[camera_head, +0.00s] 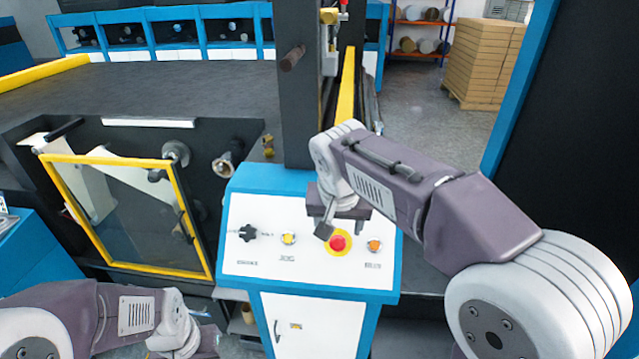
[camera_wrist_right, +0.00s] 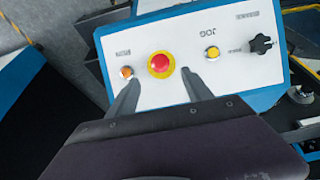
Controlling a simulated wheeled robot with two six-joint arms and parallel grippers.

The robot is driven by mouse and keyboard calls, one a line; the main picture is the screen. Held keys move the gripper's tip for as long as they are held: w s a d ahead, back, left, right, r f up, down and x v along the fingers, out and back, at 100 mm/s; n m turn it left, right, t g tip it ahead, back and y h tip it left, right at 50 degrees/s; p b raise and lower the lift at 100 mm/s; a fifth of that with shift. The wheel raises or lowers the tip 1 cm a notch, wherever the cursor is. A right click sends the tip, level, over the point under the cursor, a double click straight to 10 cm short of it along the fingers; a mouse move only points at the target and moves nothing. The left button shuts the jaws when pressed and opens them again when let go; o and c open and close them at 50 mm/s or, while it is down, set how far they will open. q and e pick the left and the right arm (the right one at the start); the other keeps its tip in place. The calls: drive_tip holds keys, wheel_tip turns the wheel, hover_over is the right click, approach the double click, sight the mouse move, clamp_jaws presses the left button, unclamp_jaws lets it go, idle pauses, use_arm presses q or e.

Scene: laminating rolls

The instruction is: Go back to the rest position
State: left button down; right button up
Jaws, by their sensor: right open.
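My right gripper (camera_head: 342,222) is over the control panel (camera_head: 262,212), by the red emergency button (camera_head: 337,243) with its yellow ring. In the right wrist view my right gripper (camera_wrist_right: 160,80) is open, with nothing between its fingers. The red button (camera_wrist_right: 159,64) shows between and just beyond the fingertips; I cannot tell whether they touch the panel. My left arm (camera_head: 130,318) is folded low at the bottom left. Its gripper (camera_head: 207,345) is only partly seen at the lower edge, and its jaws cannot be made out.
The panel also bears a black knob (camera_head: 248,233), a yellow button (camera_head: 288,238) and an orange button (camera_head: 374,245). A yellow-framed window (camera_head: 130,215) stands left of it. A dark post (camera_head: 300,100) rises behind. Stacked boxes (camera_head: 485,60) stand far back right.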

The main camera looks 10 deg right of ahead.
drive_tip(key=s+d+f+n+g+b, duration=0.1)
drive_tip(key=s+f, duration=0.3)
drive_tip(key=f, duration=0.5)
drive_tip(key=s+d+f+n+g+y+b, duration=0.1)
drive_tip(key=s+d+f+b, duration=0.1)
drive_tip(key=s+f, duration=0.3)
drive_tip(key=s+d+f+n+g+b, duration=0.1)
drive_tip(key=s+f, duration=0.4)
drive_tip(key=f, duration=0.7)
drive_tip(key=shift+d+f+b, duration=0.3)
drive_tip(key=shift+d+b, duration=0.5)
drive_tip(key=shift+b, duration=0.05)
drive_tip(key=shift+s, duration=0.1)
